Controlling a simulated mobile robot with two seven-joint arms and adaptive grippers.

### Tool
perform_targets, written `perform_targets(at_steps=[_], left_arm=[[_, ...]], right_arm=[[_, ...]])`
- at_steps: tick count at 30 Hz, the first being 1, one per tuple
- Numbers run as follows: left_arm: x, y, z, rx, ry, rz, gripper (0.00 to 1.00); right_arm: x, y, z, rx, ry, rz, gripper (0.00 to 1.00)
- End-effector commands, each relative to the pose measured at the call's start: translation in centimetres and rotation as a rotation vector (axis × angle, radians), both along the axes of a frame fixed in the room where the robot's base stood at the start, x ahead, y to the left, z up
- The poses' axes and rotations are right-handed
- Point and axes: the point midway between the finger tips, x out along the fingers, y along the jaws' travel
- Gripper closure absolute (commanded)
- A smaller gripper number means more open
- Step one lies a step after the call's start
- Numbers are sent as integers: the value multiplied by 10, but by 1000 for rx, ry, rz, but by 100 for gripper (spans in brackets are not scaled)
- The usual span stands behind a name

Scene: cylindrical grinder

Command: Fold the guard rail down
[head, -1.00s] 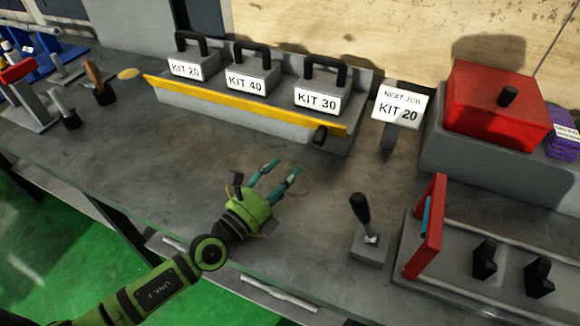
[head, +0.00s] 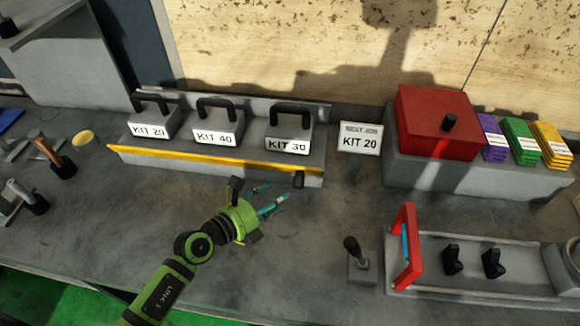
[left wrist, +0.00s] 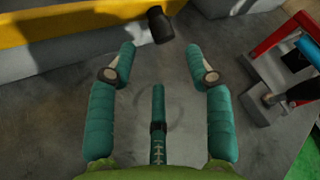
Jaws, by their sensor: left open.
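The yellow guard rail (head: 200,163) runs along the front of the grey rack that holds the kit blocks, standing up before their lower parts. A black knob (head: 298,180) sticks out at its right end. My left gripper (head: 277,194) is open and empty, just in front of and left of the knob, apart from it. In the left wrist view the rail (left wrist: 60,22) crosses the upper left, and the knob (left wrist: 160,24) lies just beyond the open fingertips (left wrist: 158,70). My right gripper is not in view.
Kit blocks 20 (head: 152,118), 40 (head: 217,124) and 30 (head: 289,133) stand behind the rail. A KIT 20 sign (head: 360,139) stands right of the rack. A black lever (head: 352,247) and a red-framed fixture (head: 406,245) are at right. The bench between is clear.

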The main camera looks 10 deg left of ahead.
Motion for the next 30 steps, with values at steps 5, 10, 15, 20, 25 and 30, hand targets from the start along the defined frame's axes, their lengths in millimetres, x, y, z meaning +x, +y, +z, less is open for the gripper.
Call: perform_targets(at_steps=[5,10,15,20,25,30], left_arm=[[13,-9,-6,1,8,0,48],[34,-24,-13,1,7,0,48],[49,-35,-20,2,6,-2,48],[55,-39,-21,3,6,0,48],[54,-39,-21,3,6,0,48],[54,-39,-21,2,6,-2,98]], right_arm=[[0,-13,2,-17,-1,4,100],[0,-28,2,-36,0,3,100],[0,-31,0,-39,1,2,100],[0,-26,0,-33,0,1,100],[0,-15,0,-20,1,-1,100],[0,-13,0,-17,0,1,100]])
